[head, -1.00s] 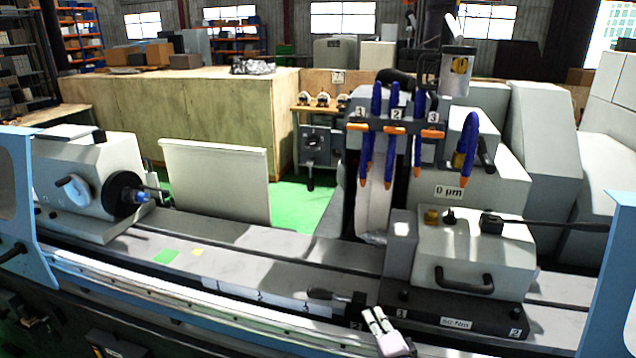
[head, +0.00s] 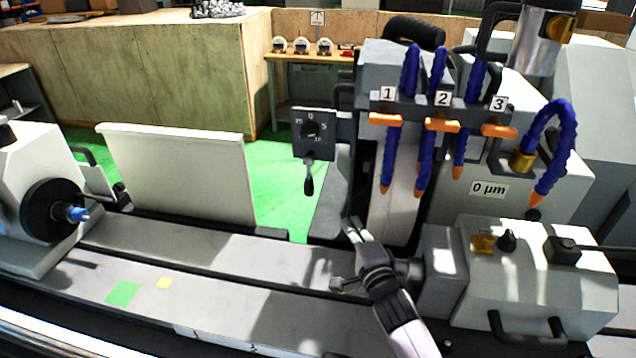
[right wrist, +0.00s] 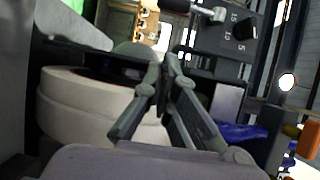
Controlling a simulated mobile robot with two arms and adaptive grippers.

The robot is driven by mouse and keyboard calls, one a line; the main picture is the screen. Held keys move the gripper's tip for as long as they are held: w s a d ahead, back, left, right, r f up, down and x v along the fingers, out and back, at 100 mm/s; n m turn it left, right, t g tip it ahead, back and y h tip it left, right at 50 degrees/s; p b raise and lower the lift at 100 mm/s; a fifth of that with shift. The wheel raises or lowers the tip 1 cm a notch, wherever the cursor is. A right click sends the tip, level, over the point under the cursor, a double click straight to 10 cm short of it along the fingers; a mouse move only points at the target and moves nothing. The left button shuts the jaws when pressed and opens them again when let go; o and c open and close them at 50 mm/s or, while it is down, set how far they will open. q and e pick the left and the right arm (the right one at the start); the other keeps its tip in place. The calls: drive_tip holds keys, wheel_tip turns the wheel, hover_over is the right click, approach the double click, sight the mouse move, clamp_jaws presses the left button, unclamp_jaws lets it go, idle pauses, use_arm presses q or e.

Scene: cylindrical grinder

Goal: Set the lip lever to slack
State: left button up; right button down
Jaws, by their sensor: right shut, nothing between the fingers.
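No readable label marks which lever is the lip lever. In the head view a dark panel (head: 313,135) with a dial stands behind the machine bed, and a lever with a dark handle (head: 308,186) hangs down below it. A panel (right wrist: 236,30) with a black knob and numbers shows sideways at the top of the right wrist view. My right gripper (head: 351,229) is over the bed, in front of and below the hanging lever and apart from it. In the wrist view its fingertips (right wrist: 171,62) are together and hold nothing. My left gripper is out of view.
A grey block with a handle (head: 530,275) is at the right of the bed. A pale upright plate (head: 178,175) stands behind the bed. Green floor shows between the plate and the panel.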

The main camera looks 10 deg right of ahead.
sight(309, 177)
use_arm(q)
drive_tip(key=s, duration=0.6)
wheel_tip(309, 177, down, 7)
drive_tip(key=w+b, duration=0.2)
drive_tip(key=b, duration=0.4)
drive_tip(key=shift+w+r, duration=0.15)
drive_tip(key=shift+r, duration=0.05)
use_arm(e)
drive_tip(key=w+a, duration=0.4)
drive_tip(key=w, duration=0.8)
drive_tip(key=shift+r, duration=0.15)
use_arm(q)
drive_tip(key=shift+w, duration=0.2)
